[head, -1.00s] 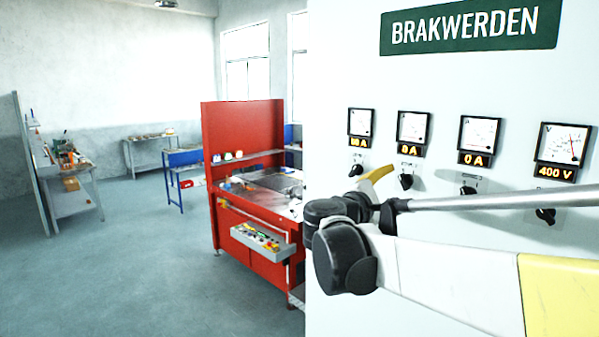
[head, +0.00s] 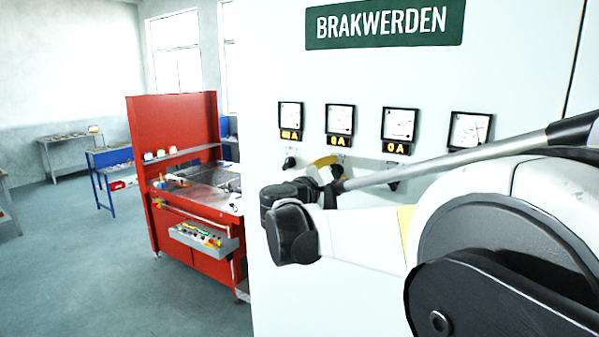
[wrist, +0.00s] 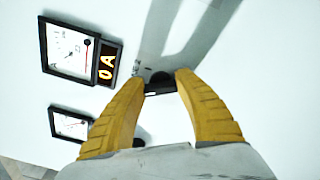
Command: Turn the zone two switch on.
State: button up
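A pale cabinet panel carries a row of dark rotary switches, each below a gauge. In the head view, the switch below the second gauge (head: 337,171) is partly hidden by my arm, and my gripper's yellow finger (head: 323,162) shows beside it. In the wrist view, my gripper (wrist: 160,82) is open, its two yellow fingers apart. A dark switch (wrist: 160,80) shows between the fingertips; I cannot tell whether they touch it.
Further switches sit on the panel to the left (head: 289,162) and right (head: 393,185). A green BRAKWERDEN sign (head: 385,24) is above. A red workstation (head: 180,180) stands left of the cabinet. The floor (head: 90,270) at the left is open.

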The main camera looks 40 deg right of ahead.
dwell(0.4)
jog(key=m+b, duration=0.2)
jog(key=m, duration=0.4)
jog(key=shift+f, duration=0.15)
jog(key=m+b, duration=0.2)
jog(key=m, duration=0.3)
jog(key=shift+m, duration=0.3)
dwell(0.4)
jog(key=o, duration=1.2)
jog(key=shift+d, duration=0.1)
jog(key=v, duration=1.2)
